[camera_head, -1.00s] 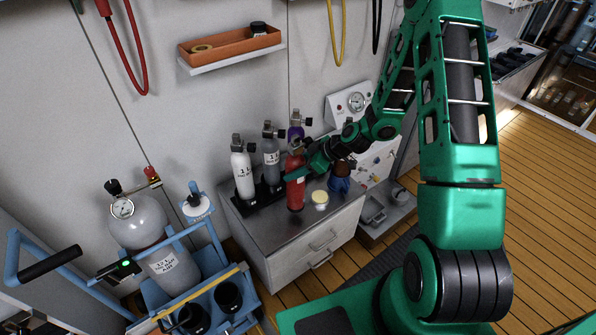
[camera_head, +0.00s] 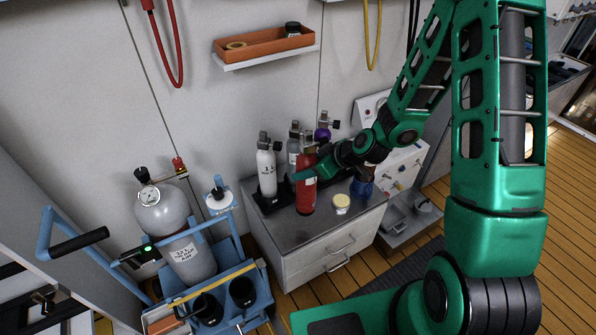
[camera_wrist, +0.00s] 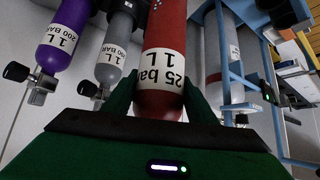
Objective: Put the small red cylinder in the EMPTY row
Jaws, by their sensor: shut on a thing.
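The small red cylinder (camera_head: 306,192) is upright at the front of the grey cabinet top (camera_head: 290,231). My gripper (camera_head: 308,172) is shut around its body from the right. In the wrist view, the red cylinder (camera_wrist: 163,60) sits between my two fingers, with a white label reading "25 bar 1 L". I cannot tell whether its base touches the cabinet top. Behind it, a white cylinder (camera_head: 266,174), a grey cylinder (camera_head: 293,152) and a purple one (camera_head: 322,135) stand along a black rack (camera_head: 266,202). No EMPTY marking is readable.
A yellow-topped jar (camera_head: 341,204) stands close right of the red cylinder, with a blue object (camera_head: 361,188) behind it. A blue trolley (camera_head: 258,305) with a large grey cylinder (camera_head: 190,255) is at lower left. An orange tray (camera_head: 265,44) hangs on the wall.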

